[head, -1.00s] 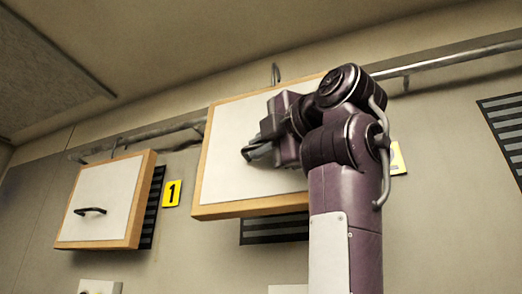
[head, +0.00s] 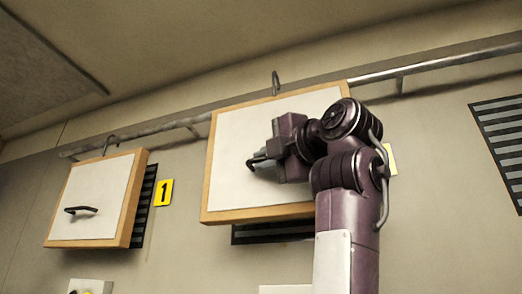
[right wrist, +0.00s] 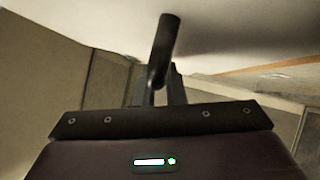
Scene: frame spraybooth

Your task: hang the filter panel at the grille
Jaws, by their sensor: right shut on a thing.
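The filter panel (head: 235,185), a white square in a wooden frame, hangs in my right gripper (head: 258,162) in front of the wall. My right gripper is shut on its dark handle, which also shows in the right wrist view (right wrist: 162,45). A grey hook (head: 275,82) rises from the panel's top edge, above the line of the rail (head: 430,63). I cannot tell whether the hook touches the rail. A dark slatted grille (head: 272,232) shows below the panel, its upper part hidden. My left gripper is not in view.
A similar panel (head: 100,193) hangs at the left from the rail, partly covering a grille (head: 143,205) beside yellow sign 1 (head: 163,192). Another grille (head: 499,140) is uncovered at the far right. A yellow sign (head: 391,160) is mostly hidden behind my right arm.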

